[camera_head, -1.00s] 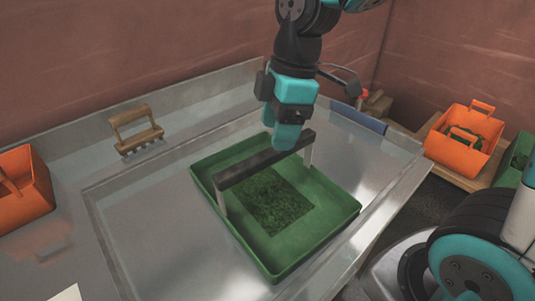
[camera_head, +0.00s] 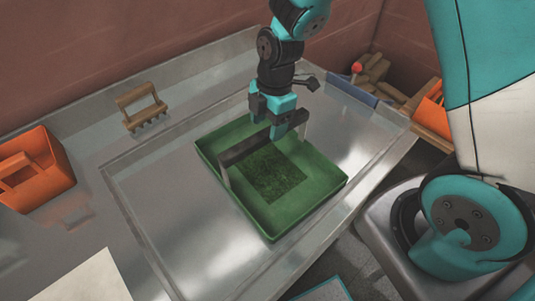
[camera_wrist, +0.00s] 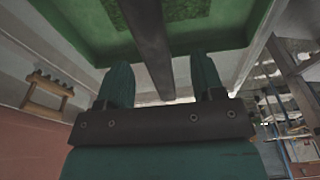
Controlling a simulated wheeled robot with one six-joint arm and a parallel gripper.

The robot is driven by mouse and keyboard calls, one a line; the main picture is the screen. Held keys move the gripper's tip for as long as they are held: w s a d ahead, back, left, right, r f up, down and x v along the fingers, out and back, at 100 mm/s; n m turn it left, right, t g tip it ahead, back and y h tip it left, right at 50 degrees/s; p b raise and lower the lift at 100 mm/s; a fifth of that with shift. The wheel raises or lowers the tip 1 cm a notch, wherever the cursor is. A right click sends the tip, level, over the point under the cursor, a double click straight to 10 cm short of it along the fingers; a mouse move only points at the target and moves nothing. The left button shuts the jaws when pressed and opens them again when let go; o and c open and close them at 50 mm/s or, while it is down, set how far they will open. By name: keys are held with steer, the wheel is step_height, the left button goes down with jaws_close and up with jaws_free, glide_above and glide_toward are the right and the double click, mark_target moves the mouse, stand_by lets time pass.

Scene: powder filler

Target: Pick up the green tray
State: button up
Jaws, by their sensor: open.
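The green tray (camera_head: 310,203) sits on the metal worktop, with a patch of dark green material on its floor. A black handle bar (camera_head: 243,151) on light uprights spans the tray. My gripper (camera_head: 281,133) is open at the far right part of the bar. In the wrist view the two teal fingers of my gripper (camera_wrist: 163,80) stand apart, and the bar (camera_wrist: 150,45) runs between them in the picture. I cannot tell whether the fingers touch the bar.
The metal worktop (camera_head: 180,225) is bare around the tray. A wooden rake-like tool (camera_head: 141,105) stands behind at left. An orange container (camera_head: 38,170) is at the far left, with a white sheet (camera_head: 75,280) in front. Another orange container (camera_head: 432,115) is at right.

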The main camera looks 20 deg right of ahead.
mark_target(267, 131)
steer(key=shift+w+a+f+p, duration=0.15)
steer(key=shift+f+p, duration=0.5)
steer(key=shift+f, duration=0.75)
steer(key=shift+w+f+p, duration=0.1)
steer(key=shift+f+p, duration=0.5)
steer(key=shift+f, duration=0.8)
steer(key=shift+c, duration=0.4)
jaws_close()
